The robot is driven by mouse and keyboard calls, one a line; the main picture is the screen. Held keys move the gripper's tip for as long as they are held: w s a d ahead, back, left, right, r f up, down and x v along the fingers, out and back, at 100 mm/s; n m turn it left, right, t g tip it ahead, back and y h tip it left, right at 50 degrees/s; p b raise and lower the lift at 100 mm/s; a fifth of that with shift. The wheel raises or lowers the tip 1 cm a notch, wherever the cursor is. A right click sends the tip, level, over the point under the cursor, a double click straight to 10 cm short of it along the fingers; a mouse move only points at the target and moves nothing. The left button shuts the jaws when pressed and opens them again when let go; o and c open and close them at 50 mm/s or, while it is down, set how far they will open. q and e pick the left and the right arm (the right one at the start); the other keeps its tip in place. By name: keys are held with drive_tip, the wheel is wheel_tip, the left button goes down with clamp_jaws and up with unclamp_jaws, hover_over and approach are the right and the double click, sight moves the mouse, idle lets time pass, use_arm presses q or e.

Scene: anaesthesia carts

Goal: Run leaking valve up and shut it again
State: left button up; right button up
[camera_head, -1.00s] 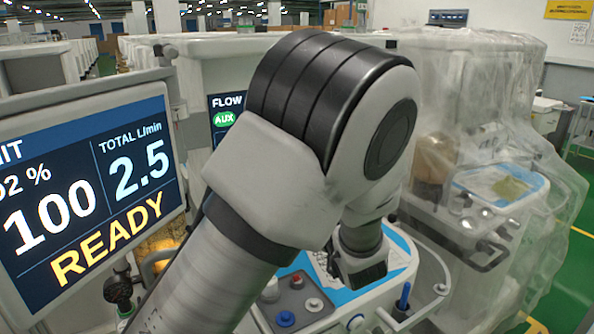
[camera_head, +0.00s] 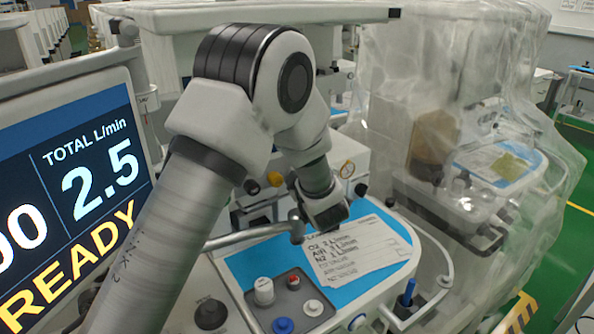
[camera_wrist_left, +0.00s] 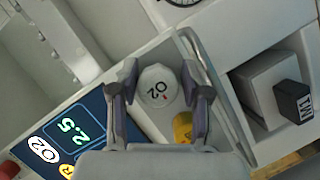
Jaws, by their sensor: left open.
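My left gripper (camera_head: 322,208) hangs at the end of my arm over the back of the blue work surface in the head view. In the left wrist view my left gripper (camera_wrist_left: 159,80) is open, with one finger on each side of a white round knob (camera_wrist_left: 157,91) marked O2. The knob lies between the fingers; contact is not clear. A small flow display (camera_wrist_left: 62,138) reading O2 2.5 sits at lower left, and a yellow knob (camera_wrist_left: 182,127) is close to the right finger. The O2 knob is not discernible in the head view. No leak is visible. My right gripper is not in view.
A paper card (camera_head: 358,248) with gas settings lies on the blue surface (camera_head: 262,262). Several coloured knobs and a blue stick (camera_head: 407,292) stand at the front. A large READY screen (camera_head: 75,190) is at left. A plastic-covered machine (camera_head: 450,130) stands at right.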

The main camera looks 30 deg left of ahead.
use_arm(q)
drive_tip(key=shift+s+d+r, duration=0.1)
drive_tip(key=shift+d+r, duration=0.1)
drive_tip(key=c, duration=0.9)
drive_tip(key=shift+r+p, duration=0.1)
drive_tip(key=shift+p, duration=0.2)
